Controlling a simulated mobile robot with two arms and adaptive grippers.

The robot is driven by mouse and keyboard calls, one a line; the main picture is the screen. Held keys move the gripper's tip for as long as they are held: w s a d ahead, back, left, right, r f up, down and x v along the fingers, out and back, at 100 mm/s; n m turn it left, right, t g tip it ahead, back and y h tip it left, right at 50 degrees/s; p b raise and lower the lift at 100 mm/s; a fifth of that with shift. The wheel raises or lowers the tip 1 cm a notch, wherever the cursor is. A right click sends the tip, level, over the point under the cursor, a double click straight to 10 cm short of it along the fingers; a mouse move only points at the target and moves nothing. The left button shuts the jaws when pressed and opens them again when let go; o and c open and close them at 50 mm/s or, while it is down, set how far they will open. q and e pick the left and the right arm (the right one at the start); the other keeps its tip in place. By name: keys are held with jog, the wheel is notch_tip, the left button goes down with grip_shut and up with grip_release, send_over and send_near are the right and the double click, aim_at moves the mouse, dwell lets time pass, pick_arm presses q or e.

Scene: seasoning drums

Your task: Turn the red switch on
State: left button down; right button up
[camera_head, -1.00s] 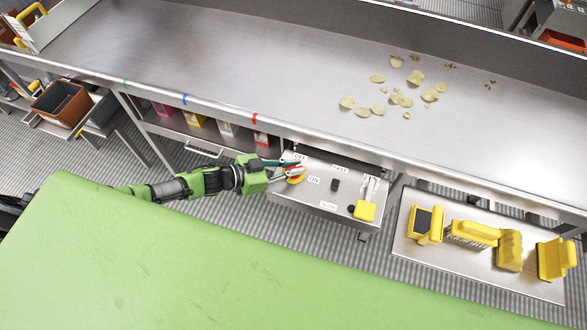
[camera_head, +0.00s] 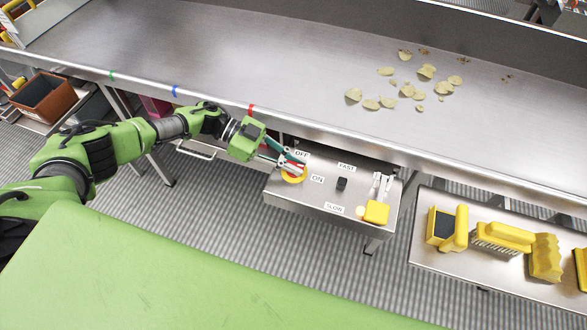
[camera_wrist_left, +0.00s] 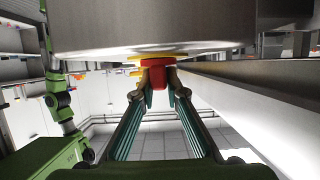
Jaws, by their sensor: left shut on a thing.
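The red switch (camera_head: 293,170) sits in a yellow ring on the left part of the grey control box, between the OFF label (camera_head: 301,154) and the ON label (camera_head: 317,179). My left gripper (camera_head: 292,163) reaches it from the upper left and is shut on it. In the left wrist view the red switch (camera_wrist_left: 157,74) is between the two fingertips, under its yellow ring. The fingers partly hide the switch in the head view, so its exact turn is hard to read. My right gripper is not in view.
The control box (camera_head: 310,210) also carries a black knob (camera_head: 342,184), a pale lit lamp (camera_head: 361,212) and a yellow block (camera_head: 376,212). A steel conveyor (camera_head: 230,65) with several chips runs behind. Yellow tools lie on a side table (camera_head: 450,267) at right.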

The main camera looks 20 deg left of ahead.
pick_arm(q)
jog(key=shift+d+g, duration=0.15)
jog(key=shift+g, duration=0.15)
jog(key=c, duration=2)
grip_release()
jog(key=shift+c, duration=0.2)
jog(key=v, duration=1.2)
jog(key=shift+s, duration=0.1)
